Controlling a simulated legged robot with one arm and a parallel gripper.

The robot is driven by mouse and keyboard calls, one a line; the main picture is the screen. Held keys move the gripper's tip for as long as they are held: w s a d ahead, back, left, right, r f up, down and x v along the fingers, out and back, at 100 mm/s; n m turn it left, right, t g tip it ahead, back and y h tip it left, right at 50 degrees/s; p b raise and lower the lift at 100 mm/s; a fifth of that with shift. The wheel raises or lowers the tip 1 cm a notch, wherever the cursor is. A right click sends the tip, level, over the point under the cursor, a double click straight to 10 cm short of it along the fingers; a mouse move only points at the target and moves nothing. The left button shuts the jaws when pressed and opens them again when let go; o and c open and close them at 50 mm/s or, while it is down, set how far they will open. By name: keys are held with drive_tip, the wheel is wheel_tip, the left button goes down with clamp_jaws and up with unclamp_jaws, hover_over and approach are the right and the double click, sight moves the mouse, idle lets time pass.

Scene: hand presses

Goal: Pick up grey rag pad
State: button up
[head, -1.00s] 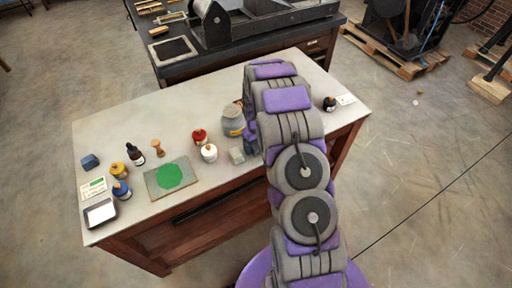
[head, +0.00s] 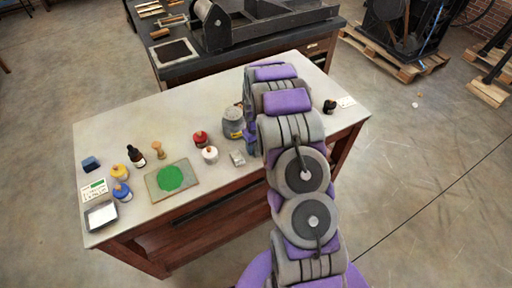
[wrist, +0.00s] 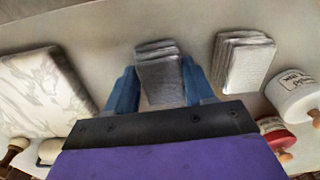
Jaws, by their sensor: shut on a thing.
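The grey rag pad (wrist: 160,72) is a dark grey folded stack in the middle of the wrist view. My gripper (wrist: 160,86) has its blue fingers on both sides of the pad and is shut on it. The pad appears to be at the light table top (wrist: 100,22); I cannot tell whether it touches it. A second, paler folded pad (wrist: 243,60) lies beside it, apart from the fingers. In the head view this paler pad (head: 237,158) lies near the table's front edge, and my arm hides the held pad.
A white labelled jar (wrist: 294,94) and a red jar (wrist: 276,132) stand past the paler pad. A white marbled slab (wrist: 45,88) lies on the other side. The table (head: 130,105) is clear at the back left.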

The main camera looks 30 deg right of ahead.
sight(256, 146)
drive_tip(key=r, duration=0.1)
drive_tip(key=r+p, duration=0.1)
drive_tip(key=r, duration=0.1)
drive_tip(key=shift+s+a, duration=0.2)
drive_tip(key=s+a+r+p, duration=0.1)
drive_tip(key=s+a+p, duration=0.1)
drive_tip(key=s+a, duration=0.8)
drive_tip(key=shift+s+a+r, duration=0.2)
drive_tip(key=shift+s+a, duration=0.1)
drive_tip(key=shift+s, duration=0.35)
